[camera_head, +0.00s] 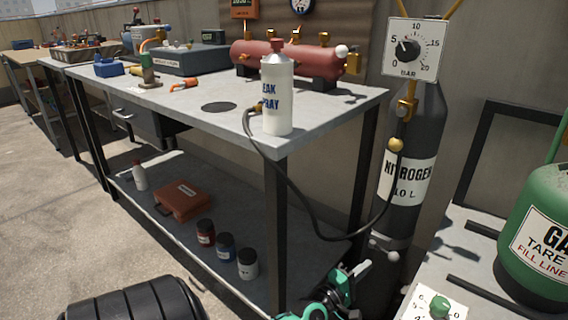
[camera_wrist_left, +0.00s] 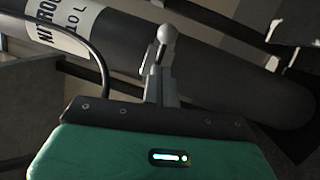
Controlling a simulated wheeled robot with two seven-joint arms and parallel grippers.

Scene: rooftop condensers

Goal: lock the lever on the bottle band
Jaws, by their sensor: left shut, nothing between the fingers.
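The grey nitrogen bottle (camera_head: 407,150) stands upright at the right end of the bench. A band (camera_head: 384,237) goes around its lower part. The lever's pale ball knob (camera_head: 393,256) sticks out at the front of the band. My left gripper (camera_head: 362,268) is low in front of the bottle, just left of the knob, shut and empty. In the left wrist view the shut fingers (camera_wrist_left: 158,80) point toward the bottle (camera_wrist_left: 200,65), and the ball knob (camera_wrist_left: 166,33) shows right at their tips. I cannot tell whether they touch. My right gripper is not in view.
A black hose (camera_head: 300,205) loops from the bench to the bottle's fitting. The bench (camera_head: 190,110) carries a white spray bottle (camera_head: 277,95) at its near corner. A green gas cylinder (camera_head: 538,245) stands on a grey surface at right.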

